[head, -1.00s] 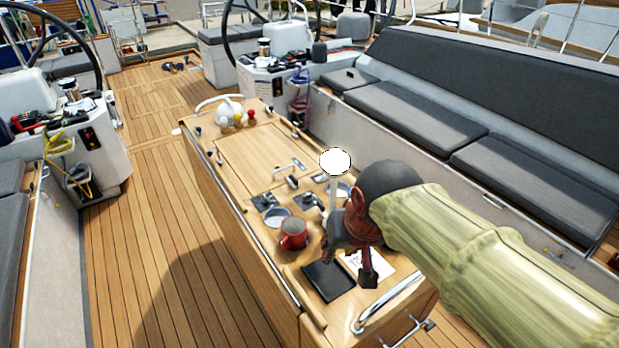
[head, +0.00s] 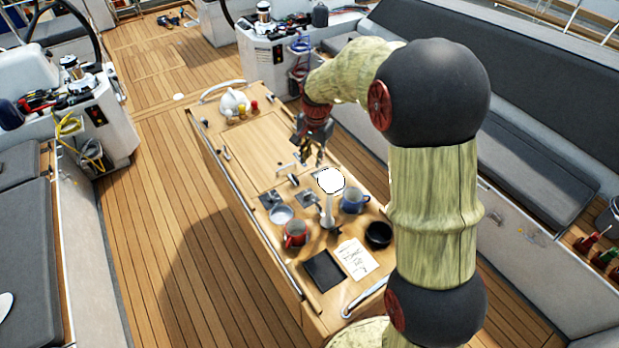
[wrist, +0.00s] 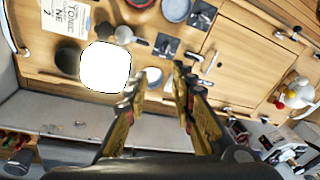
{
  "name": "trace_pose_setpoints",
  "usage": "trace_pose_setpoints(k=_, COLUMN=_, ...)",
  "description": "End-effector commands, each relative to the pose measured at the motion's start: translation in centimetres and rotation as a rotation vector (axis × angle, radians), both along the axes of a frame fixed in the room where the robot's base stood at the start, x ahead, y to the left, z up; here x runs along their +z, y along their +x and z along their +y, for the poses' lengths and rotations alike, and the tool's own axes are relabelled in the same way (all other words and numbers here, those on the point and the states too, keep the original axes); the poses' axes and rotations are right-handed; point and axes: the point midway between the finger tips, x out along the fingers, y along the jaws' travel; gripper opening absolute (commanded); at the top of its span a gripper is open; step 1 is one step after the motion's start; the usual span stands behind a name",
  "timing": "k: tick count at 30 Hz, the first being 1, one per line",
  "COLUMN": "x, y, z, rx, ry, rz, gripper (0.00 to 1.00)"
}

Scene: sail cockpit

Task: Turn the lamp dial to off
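I cannot make out the dial in either view. My gripper (head: 313,157) is above the table, beyond the lamp on its far side in the head view.
A dark bowl (head: 378,234), black tablet (head: 323,270) and paper note (head: 357,259) lie near. The table's middle panel is bare.

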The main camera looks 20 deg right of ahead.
Motion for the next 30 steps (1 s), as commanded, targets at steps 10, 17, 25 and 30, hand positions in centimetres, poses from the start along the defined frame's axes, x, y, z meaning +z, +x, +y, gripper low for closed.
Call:
trace_pose_setpoints(k=10, x=-12.3, y=5.6, z=0.0, rx=-0.246, ry=0.023, rz=0.104, gripper=0.25)
trace_pose_setpoints(k=17, x=-17.9, y=6.8, z=0.0, rx=-0.355, ry=0.027, rz=0.141, gripper=0.25)
trace_pose_setpoints(k=25, x=-20.5, y=6.9, z=0.0, rx=-0.374, ry=0.026, rz=0.150, gripper=0.25)
trace_pose_setpoints(k=30, x=-23.1, y=6.9, z=0.0, rx=-0.373, ry=0.027, rz=0.149, gripper=0.25)
